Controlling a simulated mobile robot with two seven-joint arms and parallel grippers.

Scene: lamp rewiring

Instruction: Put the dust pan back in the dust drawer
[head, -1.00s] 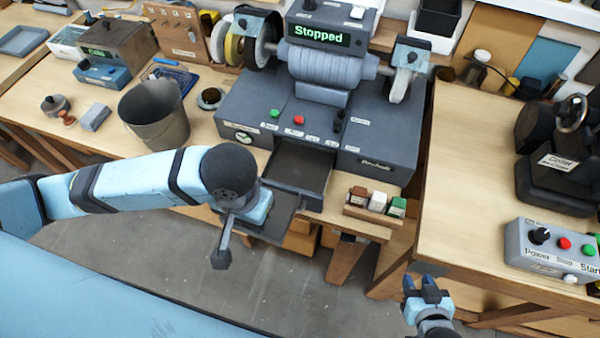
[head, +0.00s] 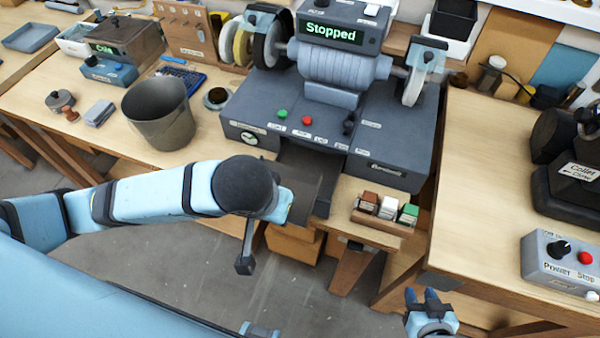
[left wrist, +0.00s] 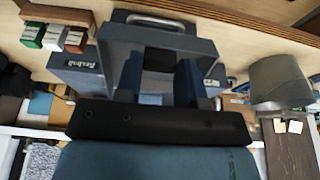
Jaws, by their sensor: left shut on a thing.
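My left arm reaches in from the left in the head view. Its gripper (head: 275,203) is shut on the dark grey dust pan (head: 298,231), partly hidden under my wrist. In the left wrist view my fingers (left wrist: 160,80) are in front of a grey tray-like body (left wrist: 150,40) with a silver bar handle. I cannot tell there where pan and drawer part. The dust drawer (head: 318,177) is a dark open tray coming out of the front of the grinder. The pan is close to its front end; contact is hidden. My right gripper (head: 423,297) is open and empty, low at the right.
The grinder (head: 330,125) reads "Stopped". A rack of small coloured blocks (head: 385,212) stands right of the drawer. A grey bucket (head: 160,115) stands at the left. A second bench with a control box (head: 565,262) is at the right. Open floor lies in front.

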